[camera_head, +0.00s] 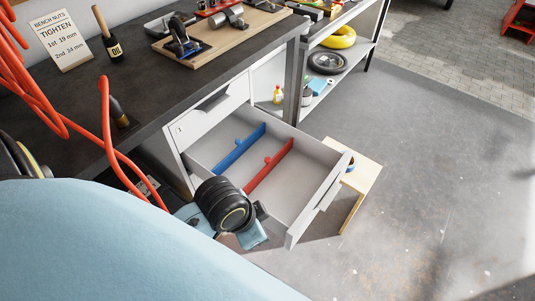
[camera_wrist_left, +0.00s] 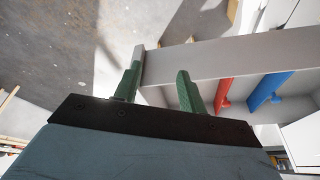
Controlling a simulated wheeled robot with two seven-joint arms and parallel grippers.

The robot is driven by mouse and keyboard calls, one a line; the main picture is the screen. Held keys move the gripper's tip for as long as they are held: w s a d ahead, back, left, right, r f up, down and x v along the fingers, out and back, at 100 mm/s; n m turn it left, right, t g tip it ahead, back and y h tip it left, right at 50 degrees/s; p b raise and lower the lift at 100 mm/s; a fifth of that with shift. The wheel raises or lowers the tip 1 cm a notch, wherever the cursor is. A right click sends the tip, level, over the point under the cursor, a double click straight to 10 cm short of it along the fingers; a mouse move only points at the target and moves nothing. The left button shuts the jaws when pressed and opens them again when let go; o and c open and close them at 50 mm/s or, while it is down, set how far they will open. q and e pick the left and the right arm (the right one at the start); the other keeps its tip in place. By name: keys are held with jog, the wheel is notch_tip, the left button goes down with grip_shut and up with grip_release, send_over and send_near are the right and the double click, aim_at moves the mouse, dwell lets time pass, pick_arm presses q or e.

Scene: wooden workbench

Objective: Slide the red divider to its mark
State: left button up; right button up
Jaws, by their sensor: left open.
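The red divider (camera_head: 268,167) stands across the open drawer (camera_head: 330,190), with a small round knob on its top edge. In the left wrist view the red divider (camera_wrist_left: 225,90) is to the right of my fingers, apart from them. The blue divider (camera_head: 237,148) stands farther back, roughly parallel to it; it also shows in the left wrist view (camera_wrist_left: 266,90). My left gripper (camera_wrist_left: 160,69) is open and empty, with green fingers near the drawer's front corner. In the head view my wrist hides its fingertips. I cannot make out a mark. My right gripper is not in view.
A small wooden stool (camera_head: 362,175) stands beside the drawer. Red hoses (camera_head: 105,120) hang at left. Floor on the right is clear.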

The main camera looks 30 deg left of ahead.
pick_arm(q)
jog(key=w+d+r+m, duration=0.1)
jog(key=w+d+m, duration=0.2)
jog(key=w+m, duration=0.35)
jog(key=m+g+y, duration=0.2)
jog(key=m+g, duration=0.1)
jog(key=m, duration=1)
send_near(267, 159)
jog(key=f, duration=0.1)
jog(key=f+b, duration=0.2)
jog(key=f, duration=0.1)
jog(key=shift+w+a, duration=0.2)
jog(key=shift+w, duration=0.05)
notch_tip(267, 159, down, 4)
jog(key=shift+f+b, duration=0.2)
jog(key=shift+b, duration=0.2)
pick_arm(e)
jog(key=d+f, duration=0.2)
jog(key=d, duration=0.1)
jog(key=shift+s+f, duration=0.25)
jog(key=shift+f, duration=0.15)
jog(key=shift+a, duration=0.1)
